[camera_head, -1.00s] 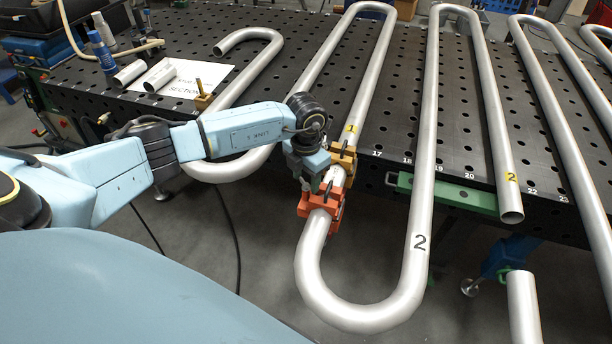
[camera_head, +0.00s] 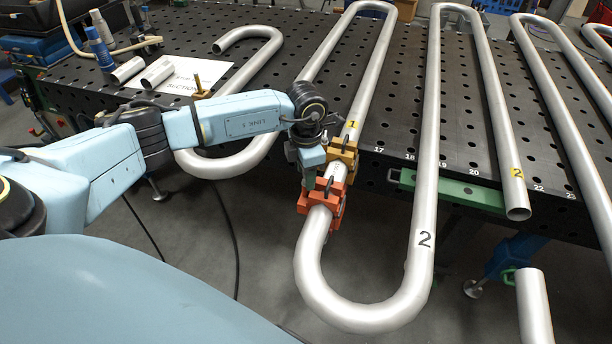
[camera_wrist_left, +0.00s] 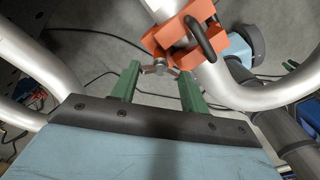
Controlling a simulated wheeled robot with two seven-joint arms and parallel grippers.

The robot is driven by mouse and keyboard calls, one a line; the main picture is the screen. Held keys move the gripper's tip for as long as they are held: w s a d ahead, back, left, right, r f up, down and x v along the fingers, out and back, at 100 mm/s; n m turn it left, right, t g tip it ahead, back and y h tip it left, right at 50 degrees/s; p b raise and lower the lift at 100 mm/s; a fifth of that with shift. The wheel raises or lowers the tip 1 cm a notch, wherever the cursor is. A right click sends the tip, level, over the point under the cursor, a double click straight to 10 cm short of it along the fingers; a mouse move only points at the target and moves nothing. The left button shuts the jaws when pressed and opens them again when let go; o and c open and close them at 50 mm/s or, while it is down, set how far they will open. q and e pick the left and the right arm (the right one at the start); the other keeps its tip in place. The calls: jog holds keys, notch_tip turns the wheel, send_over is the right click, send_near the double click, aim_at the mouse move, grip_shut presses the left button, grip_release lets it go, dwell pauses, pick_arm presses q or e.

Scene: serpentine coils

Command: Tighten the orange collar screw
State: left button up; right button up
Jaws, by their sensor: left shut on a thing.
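The orange collar (camera_head: 333,212) is around the silver pipe just above its lower bend, with a black handle. It also shows in the left wrist view (camera_wrist_left: 168,34). Its metal wing-shaped screw (camera_wrist_left: 160,68) sticks out towards my left gripper (camera_wrist_left: 159,75). The two green fingers stand one on each side of the screw, shut on its wings. In the head view my left gripper (camera_head: 308,180) is at the upper left side of the collar and hides the screw. My right gripper does not show.
A yellow collar (camera_head: 345,153) sits on the pipe just above, close to my left gripper. The black perforated table (camera_head: 480,150) carries several serpentine pipes. A green rail (camera_head: 455,193) runs at its edge. Open floor (camera_head: 250,260) lies below.

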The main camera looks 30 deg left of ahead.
pick_arm(q)
jog(key=m+b, duration=0.2)
jog(key=m, duration=0.1)
jog(key=shift+w+r+m+b, duration=0.1)
jog(key=shift+m+b, duration=0.8)
jog(key=shift+m, duration=0.5)
jog(key=shift+r, duration=0.1)
jog(key=o, duration=1)
notch_tip(320, 180, up, 13)
jog(key=shift+b, duration=0.4)
jog(key=shift+r, duration=0.1)
